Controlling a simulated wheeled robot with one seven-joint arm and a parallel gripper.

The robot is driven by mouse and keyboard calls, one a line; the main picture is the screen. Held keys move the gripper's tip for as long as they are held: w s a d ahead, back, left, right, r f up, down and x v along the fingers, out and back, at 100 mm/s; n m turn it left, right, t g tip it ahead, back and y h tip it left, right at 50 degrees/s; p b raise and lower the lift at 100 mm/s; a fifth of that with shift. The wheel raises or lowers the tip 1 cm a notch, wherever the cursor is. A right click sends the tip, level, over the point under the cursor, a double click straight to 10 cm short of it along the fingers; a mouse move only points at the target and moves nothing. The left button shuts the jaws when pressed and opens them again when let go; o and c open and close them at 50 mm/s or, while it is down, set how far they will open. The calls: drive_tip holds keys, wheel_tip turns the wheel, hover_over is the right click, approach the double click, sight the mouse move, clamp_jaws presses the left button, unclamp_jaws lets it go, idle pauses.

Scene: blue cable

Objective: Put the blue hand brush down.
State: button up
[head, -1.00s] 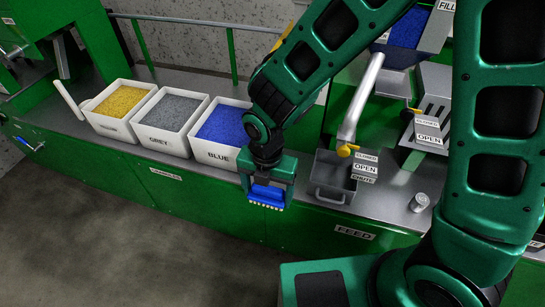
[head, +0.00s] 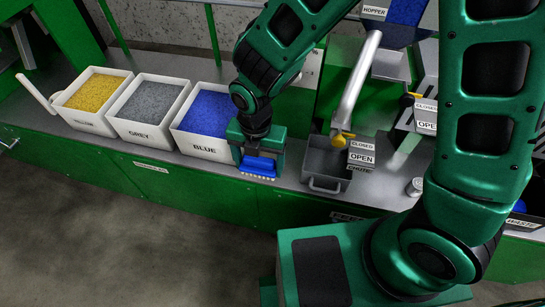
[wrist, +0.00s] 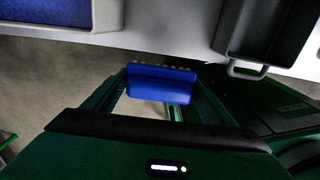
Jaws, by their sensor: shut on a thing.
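The blue hand brush (head: 260,167) is held in my gripper (head: 259,160), with its pale bristles facing down. In the head view it is at the front of the metal worktop, between the blue bin and the grey tray. In the wrist view the brush (wrist: 162,84) sits between the two fingers of my gripper (wrist: 160,92), with a row of bristle tufts at its far edge. I cannot tell whether the bristles touch the worktop.
The BLUE bin (head: 203,147) stands just left of my gripper. The grey tray (head: 325,184) with a handle is to the right, under a metal chute (head: 357,85). GREY (head: 140,132) and yellow (head: 90,119) bins stand further left. The worktop's front edge (head: 225,172) is close by.

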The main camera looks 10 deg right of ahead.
hover_over(272, 156)
drive_tip(key=s, duration=0.2)
wheel_tip(272, 156, down, 6)
drive_tip(key=shift+a+f, duration=0.1)
drive_tip(key=shift+f, duration=2.05)
drive_tip(key=shift+s+f, duration=0.1)
drive_tip(key=shift+f, duration=0.2)
drive_tip(key=o, duration=1.1)
drive_tip(key=shift+o, duration=1)
drive_tip(key=shift+s+f, duration=0.1)
drive_tip(key=shift+d, duration=0.35)
wheel_tip(272, 156, up, 13)
drive_tip(key=shift+a, duration=0.3)
